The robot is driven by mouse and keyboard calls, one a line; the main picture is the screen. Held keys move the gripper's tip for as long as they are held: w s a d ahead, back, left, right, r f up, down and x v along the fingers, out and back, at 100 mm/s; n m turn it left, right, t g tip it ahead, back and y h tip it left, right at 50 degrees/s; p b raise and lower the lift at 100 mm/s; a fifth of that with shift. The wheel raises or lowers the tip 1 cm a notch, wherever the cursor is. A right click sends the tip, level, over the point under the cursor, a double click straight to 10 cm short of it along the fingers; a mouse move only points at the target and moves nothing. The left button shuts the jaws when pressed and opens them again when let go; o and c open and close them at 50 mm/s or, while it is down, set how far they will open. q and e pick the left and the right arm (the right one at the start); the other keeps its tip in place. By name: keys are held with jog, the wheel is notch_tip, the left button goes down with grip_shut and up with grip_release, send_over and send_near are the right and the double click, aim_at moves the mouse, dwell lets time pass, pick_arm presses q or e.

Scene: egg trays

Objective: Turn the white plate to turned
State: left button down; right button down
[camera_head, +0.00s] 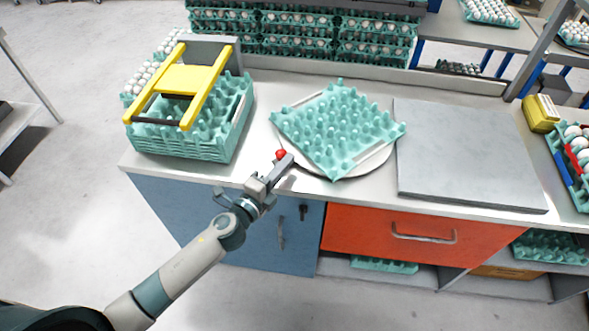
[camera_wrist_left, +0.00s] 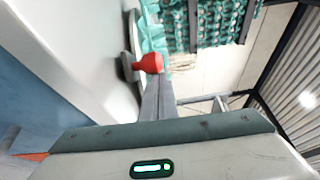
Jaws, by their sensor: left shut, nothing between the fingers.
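The white plate (camera_head: 376,165) is a round disc lying on the counter, mostly hidden under a teal egg tray (camera_head: 337,128). The tray sits skewed on it and looks empty. A red knob (camera_head: 281,154) is at the plate's left front edge. My left gripper (camera_head: 285,162) is shut and empty, with its fingertips close beside the red knob. In the left wrist view the shut fingers (camera_wrist_left: 157,98) point at the red knob (camera_wrist_left: 150,63), which is just beyond their tips. I cannot tell whether they touch. My right gripper is not in view.
A stack of teal trays (camera_head: 185,146) with a yellow frame (camera_head: 187,80) stands left of the plate. A grey slab (camera_head: 465,155) lies close to its right. Stacked egg trays (camera_head: 300,35) fill the back. The counter's front edge is near my gripper.

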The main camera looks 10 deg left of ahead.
aim_at(275, 163)
pick_arm(q)
jog(key=shift+w+a, duration=1.4)
jog(key=shift+a, duration=0.25)
jog(key=shift+d, duration=0.1)
